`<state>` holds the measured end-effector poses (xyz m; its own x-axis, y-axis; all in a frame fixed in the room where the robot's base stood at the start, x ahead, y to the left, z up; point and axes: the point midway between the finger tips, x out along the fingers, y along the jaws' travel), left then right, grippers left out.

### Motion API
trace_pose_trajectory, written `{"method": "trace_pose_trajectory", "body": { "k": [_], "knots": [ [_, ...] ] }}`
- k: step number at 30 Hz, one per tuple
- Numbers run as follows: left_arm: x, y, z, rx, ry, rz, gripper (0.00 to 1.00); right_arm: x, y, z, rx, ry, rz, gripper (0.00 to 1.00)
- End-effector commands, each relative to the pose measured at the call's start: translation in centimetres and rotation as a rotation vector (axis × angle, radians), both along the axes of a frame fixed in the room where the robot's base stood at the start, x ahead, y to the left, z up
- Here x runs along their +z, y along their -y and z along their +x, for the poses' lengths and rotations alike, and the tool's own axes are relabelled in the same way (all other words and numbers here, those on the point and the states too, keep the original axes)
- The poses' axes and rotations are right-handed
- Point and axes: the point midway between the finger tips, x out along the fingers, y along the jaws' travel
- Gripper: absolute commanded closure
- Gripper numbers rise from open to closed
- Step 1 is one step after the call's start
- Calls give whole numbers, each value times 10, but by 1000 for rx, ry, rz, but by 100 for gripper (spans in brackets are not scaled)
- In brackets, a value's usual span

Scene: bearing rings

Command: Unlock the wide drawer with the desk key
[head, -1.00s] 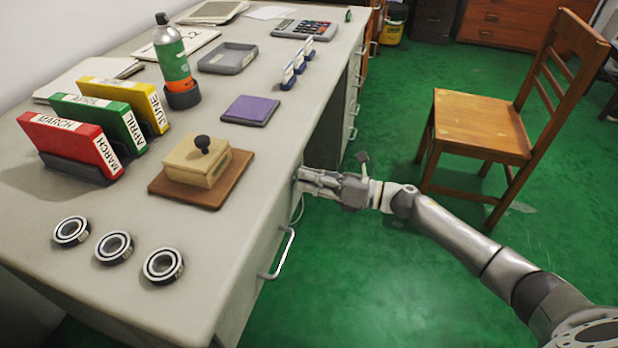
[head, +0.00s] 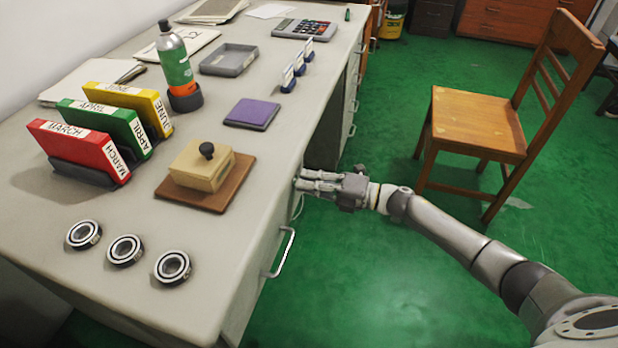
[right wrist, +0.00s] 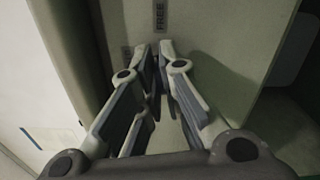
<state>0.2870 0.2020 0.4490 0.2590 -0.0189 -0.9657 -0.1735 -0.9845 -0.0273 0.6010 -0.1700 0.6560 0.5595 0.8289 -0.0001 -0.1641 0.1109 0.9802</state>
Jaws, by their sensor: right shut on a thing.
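My right gripper (head: 300,182) is at the front face of the grey desk, at the near end of the knee space. It also shows in the right wrist view (right wrist: 157,50), with its fingers close together against the desk front. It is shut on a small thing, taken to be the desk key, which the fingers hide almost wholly. The lock is hidden too. A drawer handle (head: 283,252) is on the desk front below and nearer than the gripper. I cannot tell which front is the wide drawer. A label reading FREE (right wrist: 160,15) is just beyond the fingertips. My left gripper is out of view.
Green floor between is clear.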

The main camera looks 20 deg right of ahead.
Motion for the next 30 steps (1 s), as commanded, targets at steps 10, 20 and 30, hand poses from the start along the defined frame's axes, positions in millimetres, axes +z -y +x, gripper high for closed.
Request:
{"method": "trace_pose_trajectory", "body": {
  "k": [10, 20, 30],
  "knots": [
    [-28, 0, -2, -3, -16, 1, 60, 0, 1, 1, -3, -144, 96, 100],
    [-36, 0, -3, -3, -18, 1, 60, -1, 1, 1, -3, -181, 122, 100],
    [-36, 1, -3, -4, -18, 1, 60, -1, 1, 1, -3, -182, 122, 90]
  ]
}}
